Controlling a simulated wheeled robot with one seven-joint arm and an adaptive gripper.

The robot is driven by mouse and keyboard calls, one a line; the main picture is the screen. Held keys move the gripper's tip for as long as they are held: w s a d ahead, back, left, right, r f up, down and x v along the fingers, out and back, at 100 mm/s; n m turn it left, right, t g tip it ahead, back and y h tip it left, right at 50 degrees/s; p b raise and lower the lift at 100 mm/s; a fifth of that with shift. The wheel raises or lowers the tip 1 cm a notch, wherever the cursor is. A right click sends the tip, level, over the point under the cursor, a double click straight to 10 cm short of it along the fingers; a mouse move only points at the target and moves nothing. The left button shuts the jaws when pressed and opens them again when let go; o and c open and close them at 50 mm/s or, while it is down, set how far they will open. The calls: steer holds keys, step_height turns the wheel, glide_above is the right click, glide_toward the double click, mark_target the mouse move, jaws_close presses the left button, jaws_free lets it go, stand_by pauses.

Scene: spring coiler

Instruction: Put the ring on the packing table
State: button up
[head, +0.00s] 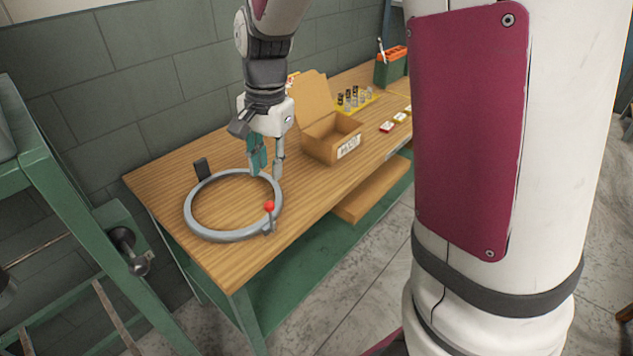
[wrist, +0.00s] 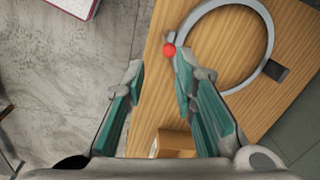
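The grey ring (head: 225,236) lies flat at the near left end of the wooden packing table (head: 160,187). A small lever with a red ball (head: 269,206) stands at its near right edge. In the wrist view the ring (wrist: 269,35) is at the upper right, with the red ball (wrist: 169,50) just beyond the fingertips. My gripper (head: 268,176) is above the table by the ring's right side. In the wrist view its fingers (wrist: 161,78) are apart with nothing between them. No contact with the ring is clear.
A small black block (head: 202,169) stands behind the ring. An open cardboard box (head: 320,147) is to the right of my gripper. Farther back are a yellow tray (head: 362,103) of small parts and a green bin (head: 390,70). A green frame (head: 85,215) stands at the left.

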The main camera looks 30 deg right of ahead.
steer(key=s+r+n+t, duration=0.2)
steer(key=s+r+n, duration=0.3)
steer(key=s, duration=0.5)
steer(key=s+r+n+t, duration=0.2)
steer(key=s+r+n, duration=0.3)
steer(key=s, duration=0.6)
steer(key=shift+s+r+n+h, duration=0.2)
steer(key=shift+r+n+h, duration=0.1)
steer(key=shift+n, duration=0.5)
